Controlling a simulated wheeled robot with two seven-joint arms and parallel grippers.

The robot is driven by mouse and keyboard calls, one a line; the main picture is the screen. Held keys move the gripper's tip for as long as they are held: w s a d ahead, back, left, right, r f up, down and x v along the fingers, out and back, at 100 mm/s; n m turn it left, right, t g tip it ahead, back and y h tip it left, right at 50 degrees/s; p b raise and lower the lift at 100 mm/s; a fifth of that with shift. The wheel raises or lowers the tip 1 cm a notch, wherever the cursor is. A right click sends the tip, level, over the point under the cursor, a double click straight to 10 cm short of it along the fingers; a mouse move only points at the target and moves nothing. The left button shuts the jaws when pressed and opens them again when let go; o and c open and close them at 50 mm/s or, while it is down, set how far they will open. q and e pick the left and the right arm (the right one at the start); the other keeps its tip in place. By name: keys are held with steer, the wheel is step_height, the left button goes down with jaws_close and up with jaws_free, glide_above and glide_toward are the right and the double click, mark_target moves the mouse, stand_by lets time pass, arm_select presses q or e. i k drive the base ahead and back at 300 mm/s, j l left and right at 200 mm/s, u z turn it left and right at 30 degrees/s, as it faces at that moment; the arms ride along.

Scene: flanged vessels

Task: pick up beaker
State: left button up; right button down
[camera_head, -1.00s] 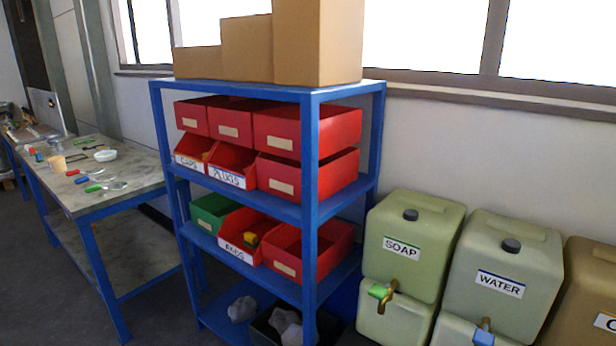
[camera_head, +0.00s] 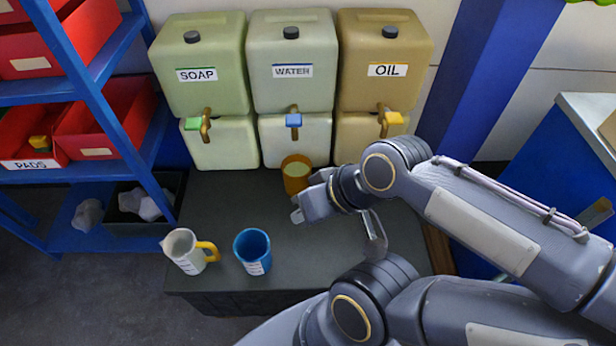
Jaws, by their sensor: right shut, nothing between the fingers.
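Three vessels stand on the dark bench (camera_head: 215,290), and I cannot tell which one is the beaker. A white jug (camera_head: 184,252) with a yellow handle and a label stands at the front left. A blue cup (camera_head: 252,250) with a label stands upright to its right. An amber cup (camera_head: 296,176) with pale contents stands below the blue tap of the water container. My right gripper (camera_head: 297,209) is shut and empty just in front of the amber cup, whose lower right side it partly covers. Whether they touch is unclear. My left gripper is not seen.
Soap (camera_head: 202,62), water (camera_head: 291,60) and oil (camera_head: 383,62) containers with taps line the back. A blue shelf (camera_head: 130,80) with red bins stands left. My arm covers the bench's right part, where a grey curved piece (camera_head: 375,236) shows. The bench's middle is clear.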

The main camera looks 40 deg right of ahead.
mark_target(296, 168)
steer(key=z, duration=1.25)
